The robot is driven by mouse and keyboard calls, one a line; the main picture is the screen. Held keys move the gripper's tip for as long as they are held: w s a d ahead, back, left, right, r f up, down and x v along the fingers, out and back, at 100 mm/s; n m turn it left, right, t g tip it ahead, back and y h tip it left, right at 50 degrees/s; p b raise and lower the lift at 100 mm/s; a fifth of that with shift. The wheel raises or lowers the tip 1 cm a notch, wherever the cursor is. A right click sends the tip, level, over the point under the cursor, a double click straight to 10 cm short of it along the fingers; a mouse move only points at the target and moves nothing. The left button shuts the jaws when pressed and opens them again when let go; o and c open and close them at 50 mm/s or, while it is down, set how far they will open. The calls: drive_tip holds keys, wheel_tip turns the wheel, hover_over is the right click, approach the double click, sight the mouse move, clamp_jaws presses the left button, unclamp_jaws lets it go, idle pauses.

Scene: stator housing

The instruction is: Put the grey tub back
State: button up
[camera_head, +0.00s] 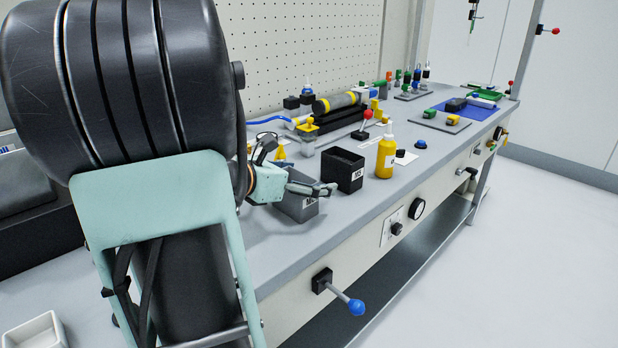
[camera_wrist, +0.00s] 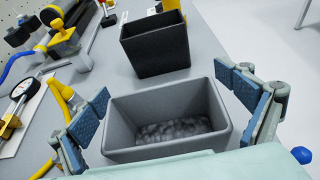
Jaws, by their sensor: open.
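The grey tub (camera_head: 297,209) stands on the bench near its front edge. In the wrist view the grey tub (camera_wrist: 119,141) is upright, open at the top, with small grey pieces on its floor. My gripper (camera_wrist: 165,100) is open, one blue-padded finger to the left of the tub and one to the right. A gap shows between the pads and the walls, so it does not hold the tub. In the head view my gripper (camera_head: 305,187) is over the tub and hides part of it. The tub's near side is partly hidden in the wrist view.
A black bin (camera_head: 343,170) stands just beyond the tub, also seen in the wrist view (camera_wrist: 155,47). A yellow bottle (camera_head: 385,157) stands to its right. A dial gauge (camera_wrist: 20,90) and yellow parts lie left of the tub. A blue-knobbed lever (camera_head: 355,306) sticks out from the bench front.

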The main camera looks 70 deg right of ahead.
drive_tip(key=shift+r, duration=0.1)
drive_tip(key=shift+w+a+r, duration=0.1)
drive_tip(key=shift+a+r, duration=0.05)
drive_tip(key=shift+r, duration=0.05)
drive_tip(key=p+v, duration=0.3)
drive_tip(key=v, duration=0.8)
drive_tip(key=shift+a, duration=0.3)
